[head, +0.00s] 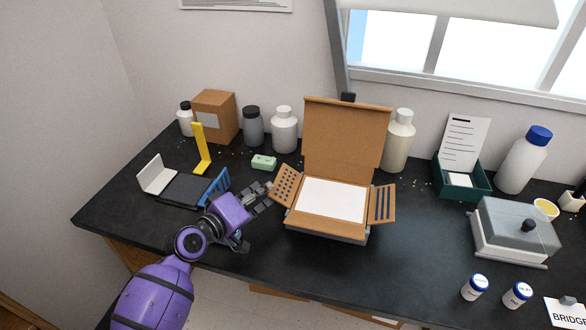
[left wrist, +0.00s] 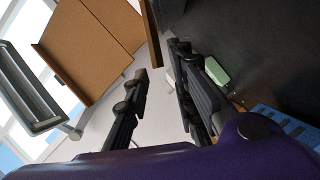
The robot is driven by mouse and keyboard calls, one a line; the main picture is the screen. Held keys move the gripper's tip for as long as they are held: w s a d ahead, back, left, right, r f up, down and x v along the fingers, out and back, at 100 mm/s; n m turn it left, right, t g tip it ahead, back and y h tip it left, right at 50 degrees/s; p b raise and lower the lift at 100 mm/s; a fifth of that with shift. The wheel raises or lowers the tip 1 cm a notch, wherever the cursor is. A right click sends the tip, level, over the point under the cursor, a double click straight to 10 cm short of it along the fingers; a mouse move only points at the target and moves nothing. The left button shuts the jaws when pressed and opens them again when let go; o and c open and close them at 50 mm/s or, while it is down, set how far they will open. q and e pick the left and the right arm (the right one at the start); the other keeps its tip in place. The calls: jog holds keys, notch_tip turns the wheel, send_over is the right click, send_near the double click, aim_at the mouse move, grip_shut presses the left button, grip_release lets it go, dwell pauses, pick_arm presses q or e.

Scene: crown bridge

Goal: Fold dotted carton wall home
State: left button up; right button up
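The open carton (head: 330,225) stands mid-bench with a white sheet (head: 332,200) inside and its tall back wall (head: 345,140) upright. The dotted wall (head: 285,184) leans outward on the carton's left side. A striped wall (head: 382,203) leans outward on the right. My left gripper (head: 262,196) is just left of the dotted wall, its fingers pointing at it. In the left wrist view the fingers (left wrist: 160,95) are apart with nothing gripped between them. The carton's brown back wall (left wrist: 90,45) shows there too. Whether a finger touches the dotted wall I cannot tell. My right gripper is out of view.
A green block (head: 263,162) lies behind my left gripper. A blue-edged black stand (head: 190,190) and a yellow bracket (head: 201,150) are to the left. Bottles and a brown box (head: 215,115) line the back. A lidded grey case (head: 515,232) is at right.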

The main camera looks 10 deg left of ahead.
aim_at(279, 179)
pick_arm(q)
jog(key=x, duration=0.4)
jog(key=shift+w+d+r, duration=0.15)
jog(key=shift+r, duration=0.05)
jog(key=x, duration=0.2)
jog(key=shift+w+d+f, duration=0.1)
jog(key=shift+w+f, duration=0.1)
jog(key=shift+w, duration=0.05)
jog(key=shift+w+d, duration=0.15)
jog(key=shift+w, duration=0.3)
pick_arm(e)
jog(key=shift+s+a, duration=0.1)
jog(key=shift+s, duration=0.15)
pick_arm(q)
grip_shut()
